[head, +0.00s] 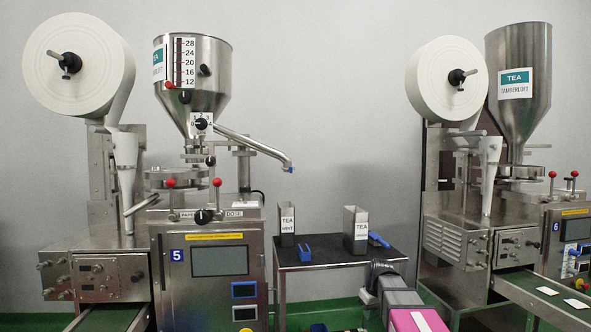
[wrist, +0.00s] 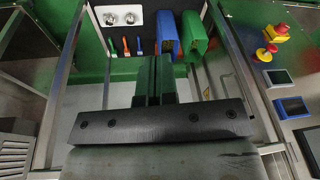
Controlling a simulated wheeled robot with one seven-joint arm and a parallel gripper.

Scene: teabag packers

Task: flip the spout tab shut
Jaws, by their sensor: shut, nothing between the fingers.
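The spout (head: 250,145) is a thin metal tube that slopes down to the right from the hopper of machine 5 in the head view. A small blue tab (head: 291,170) is at its lower end. The tab is too small to tell whether it is up or down. The spout and tab do not show in the wrist view.
A dark table (head: 325,250) under the spout holds two metal tea tins (head: 287,225) (head: 356,229) and blue scoops (head: 306,247). Machine 5 (head: 205,265) stands left and machine 6 (head: 500,235) right.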

